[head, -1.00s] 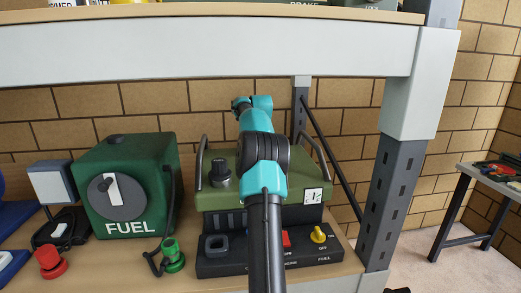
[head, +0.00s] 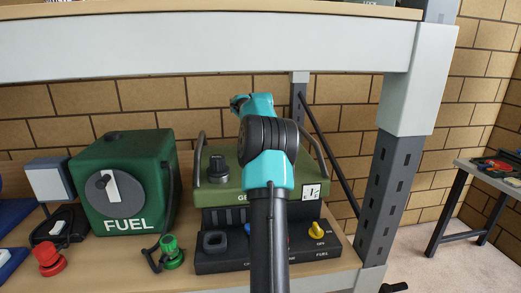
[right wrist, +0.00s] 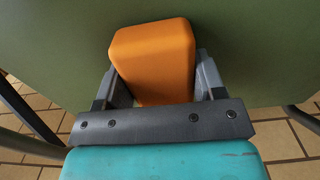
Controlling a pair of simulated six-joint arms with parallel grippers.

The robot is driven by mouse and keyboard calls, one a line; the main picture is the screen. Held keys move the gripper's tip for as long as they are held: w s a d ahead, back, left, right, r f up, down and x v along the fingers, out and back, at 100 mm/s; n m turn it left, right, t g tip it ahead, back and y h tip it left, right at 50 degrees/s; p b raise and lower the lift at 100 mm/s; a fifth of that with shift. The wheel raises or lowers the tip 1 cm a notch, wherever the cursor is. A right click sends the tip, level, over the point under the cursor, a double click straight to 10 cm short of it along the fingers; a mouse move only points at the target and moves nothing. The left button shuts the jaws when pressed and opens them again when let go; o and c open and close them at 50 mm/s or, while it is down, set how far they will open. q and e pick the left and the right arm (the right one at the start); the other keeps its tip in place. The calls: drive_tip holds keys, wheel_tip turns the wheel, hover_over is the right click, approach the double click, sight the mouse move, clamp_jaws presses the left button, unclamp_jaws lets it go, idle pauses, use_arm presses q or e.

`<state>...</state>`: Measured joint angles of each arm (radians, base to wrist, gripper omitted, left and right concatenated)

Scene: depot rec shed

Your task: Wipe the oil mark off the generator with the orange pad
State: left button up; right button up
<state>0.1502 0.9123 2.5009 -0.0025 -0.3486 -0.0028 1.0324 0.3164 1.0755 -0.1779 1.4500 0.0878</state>
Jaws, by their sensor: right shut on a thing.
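The green generator (head: 222,192) stands on the shelf in the middle of the head view, with a black control panel along its lower front. My right arm reaches over it and covers its middle in that view. In the right wrist view my right gripper (right wrist: 160,82) is shut on the orange pad (right wrist: 153,48), with a finger on each side. The pad is in front of the generator's green surface (right wrist: 250,45); I cannot tell whether they touch. No oil mark shows; the arm and pad hide part of the generator. My left gripper is out of view.
A green fuel can (head: 125,180) stands left of the generator, with a green cap (head: 171,252) and a red cap (head: 48,258) in front. A grey shelf post (head: 395,190) rises on the right, and a shelf beam (head: 200,50) crosses above.

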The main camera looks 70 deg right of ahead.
drive_tip(key=shift+s+a, duration=0.1)
drive_tip(key=shift+a, duration=0.05)
drive_tip(key=shift+s+a+f, duration=0.1)
drive_tip(key=shift+s+a, duration=0.25)
drive_tip(key=shift+a, duration=0.35)
drive_tip(key=shift+s+a+f, duration=0.1)
drive_tip(key=shift+s+a, duration=0.2)
drive_tip(key=shift+a, duration=0.4)
drive_tip(key=shift+w, duration=0.15)
drive_tip(key=shift+w+a+r, duration=0.1)
drive_tip(key=shift+w+a, duration=0.15)
drive_tip(key=shift+w, duration=0.2)
drive_tip(key=shift+w+a+r, duration=0.1)
drive_tip(key=shift+w+a, duration=0.1)
drive_tip(key=shift+w, duration=0.25)
drive_tip(key=shift+d, duration=0.15)
drive_tip(key=shift+w+d+f, duration=0.15)
drive_tip(key=shift+w+d, duration=0.2)
drive_tip(key=shift+d, duration=0.35)
drive_tip(key=shift+w+d+f, duration=0.1)
drive_tip(key=shift+w+d, duration=0.25)
drive_tip(key=shift+d, duration=0.3)
